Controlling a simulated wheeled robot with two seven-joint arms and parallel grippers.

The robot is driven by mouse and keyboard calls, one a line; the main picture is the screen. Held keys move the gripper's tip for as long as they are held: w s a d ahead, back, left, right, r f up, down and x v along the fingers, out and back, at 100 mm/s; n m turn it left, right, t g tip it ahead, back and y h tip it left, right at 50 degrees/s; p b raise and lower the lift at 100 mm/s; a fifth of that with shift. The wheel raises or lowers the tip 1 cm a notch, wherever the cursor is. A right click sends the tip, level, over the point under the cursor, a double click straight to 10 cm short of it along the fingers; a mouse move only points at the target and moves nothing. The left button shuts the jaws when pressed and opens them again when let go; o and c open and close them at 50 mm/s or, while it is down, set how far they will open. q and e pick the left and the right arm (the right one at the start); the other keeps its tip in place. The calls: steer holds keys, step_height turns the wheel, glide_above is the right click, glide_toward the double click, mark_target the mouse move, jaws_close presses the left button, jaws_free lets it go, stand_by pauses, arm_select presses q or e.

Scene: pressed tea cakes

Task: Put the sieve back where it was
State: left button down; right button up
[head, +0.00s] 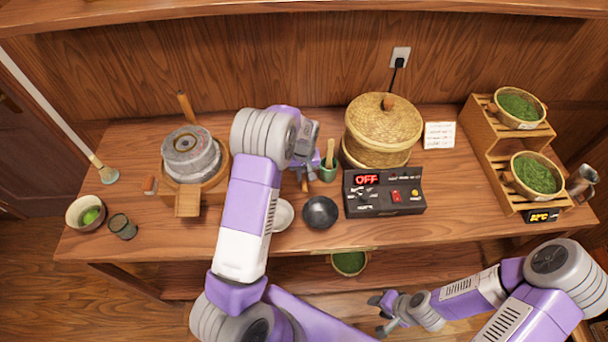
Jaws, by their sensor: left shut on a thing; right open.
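My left gripper (306,158) is over the back middle of the table, partly hidden behind my own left forearm. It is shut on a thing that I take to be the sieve. Only a short wooden piece (304,181), perhaps its handle, shows just below the jaws; the mesh part is hidden. I cannot tell whether it touches the table. My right gripper (380,314) is open and empty, low in front of the table's front edge.
Near the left gripper are a green cup (328,173) with wooden tools, a white bowl (284,214), a dark bowl (320,212), a control box (384,192) and a lidded basket (383,130). A stone mill (190,153) stands left; a tiered rack (490,155) stands right.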

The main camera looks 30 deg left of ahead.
mark_target(304, 175)
arm_select(q)
steer(key=shift+w+f, duration=0.1)
steer(key=shift+f, duration=0.2)
steer(key=c, duration=1.5)
jaws_free()
steer(key=shift+f, duration=0.15)
steer(key=o, duration=0.4)
steer(key=shift+o, duration=0.2)
steer(key=shift+r, duration=0.2)
step_height(304, 175, up, 12)
steer(key=p, duration=0.1)
